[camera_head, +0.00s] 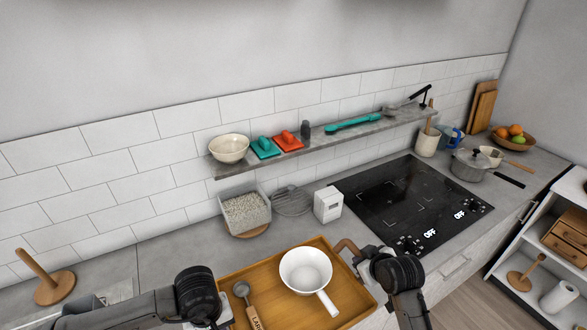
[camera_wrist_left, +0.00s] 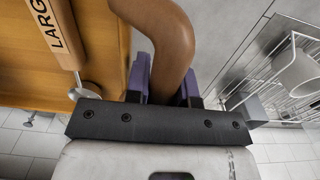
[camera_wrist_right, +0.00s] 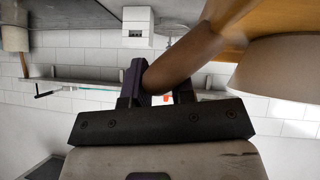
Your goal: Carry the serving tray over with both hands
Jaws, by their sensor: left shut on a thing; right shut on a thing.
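The wooden serving tray (camera_head: 347,288) is at the bottom centre of the head view, by the counter's front edge; whether it touches the counter cannot be told. On it are a white saucepan (camera_head: 306,267) and a metal utensil (camera_head: 252,311) with a lettered wooden handle. My right gripper (camera_wrist_right: 158,82) is shut on the tray's brown curved right handle (camera_wrist_right: 192,52). My left gripper (camera_wrist_left: 163,78) is shut on the left handle (camera_wrist_left: 160,28); in the head view the left wrist hides that handle.
A black cooktop (camera_head: 405,200) lies right of the tray. Behind the tray stand a white box (camera_head: 328,204) and a container of pale grains (camera_head: 246,213). A wooden holder (camera_head: 50,280) stands at left.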

